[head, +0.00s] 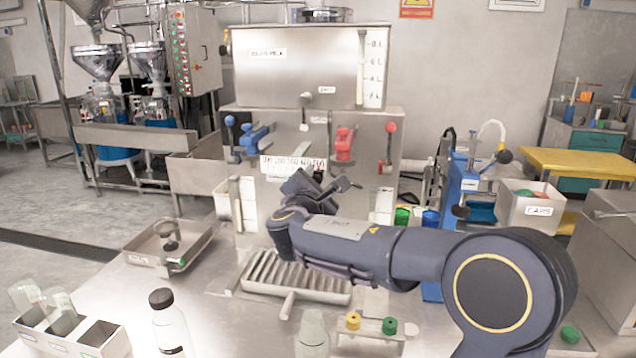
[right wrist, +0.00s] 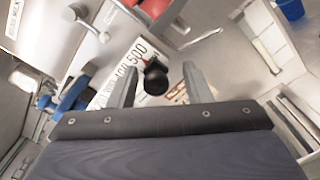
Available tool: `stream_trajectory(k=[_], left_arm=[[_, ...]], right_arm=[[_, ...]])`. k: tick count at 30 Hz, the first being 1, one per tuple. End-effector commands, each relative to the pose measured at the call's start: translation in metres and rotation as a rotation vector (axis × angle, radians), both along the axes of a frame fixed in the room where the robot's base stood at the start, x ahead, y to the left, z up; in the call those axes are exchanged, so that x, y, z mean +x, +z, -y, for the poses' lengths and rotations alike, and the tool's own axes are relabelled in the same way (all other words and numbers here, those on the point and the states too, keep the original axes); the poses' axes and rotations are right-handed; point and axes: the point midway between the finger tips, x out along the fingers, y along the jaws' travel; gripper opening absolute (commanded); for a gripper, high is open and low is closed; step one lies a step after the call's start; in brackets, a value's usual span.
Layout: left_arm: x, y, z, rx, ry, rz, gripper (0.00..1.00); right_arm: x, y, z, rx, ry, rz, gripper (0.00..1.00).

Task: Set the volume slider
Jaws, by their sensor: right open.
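The volume slider shows as a black round knob (right wrist: 155,78) in the right wrist view, on a white strip with printed numbers (right wrist: 128,68). In the head view the strip (head: 290,164) runs across the front of the steel machine, and the dark knob (head: 318,168) is near its right end, partly hidden by my gripper. My right gripper (head: 328,182) is open at the strip. In the right wrist view its two fingers (right wrist: 160,88) stand on either side of the knob, with visible gaps. My left gripper is not in view.
Blue (head: 253,137) and red (head: 344,144) valves with levers sit above the strip. A ribbed drip tray (head: 296,278) lies below. A bottle (head: 168,325), a steel tray (head: 150,248) and a cap holder (head: 372,333) stand on the table.

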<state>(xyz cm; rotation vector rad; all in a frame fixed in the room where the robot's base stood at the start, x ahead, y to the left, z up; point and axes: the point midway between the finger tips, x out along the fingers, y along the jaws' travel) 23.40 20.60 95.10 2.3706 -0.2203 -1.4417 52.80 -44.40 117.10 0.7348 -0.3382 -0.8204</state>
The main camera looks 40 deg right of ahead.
Motion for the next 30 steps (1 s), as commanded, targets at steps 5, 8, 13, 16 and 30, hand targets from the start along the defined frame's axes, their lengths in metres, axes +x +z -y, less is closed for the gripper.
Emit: stream_trajectory(k=[5, 8, 13, 16, 30], left_arm=[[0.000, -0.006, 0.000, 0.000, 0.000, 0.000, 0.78], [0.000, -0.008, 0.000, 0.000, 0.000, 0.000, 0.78], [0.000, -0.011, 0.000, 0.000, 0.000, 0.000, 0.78], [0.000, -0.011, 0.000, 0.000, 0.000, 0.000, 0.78], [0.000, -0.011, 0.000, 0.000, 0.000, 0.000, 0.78]], right_arm=[[-0.017, -0.001, -0.020, 0.001, 0.003, 0.002, 0.45], [-0.029, -0.001, -0.034, 0.001, 0.003, 0.001, 0.45], [-0.044, -0.001, -0.051, 0.000, 0.000, 0.000, 0.45], [-0.048, -0.001, -0.055, 0.001, -0.001, -0.001, 0.45], [-0.050, -0.001, -0.056, 0.001, -0.003, -0.001, 0.45]])
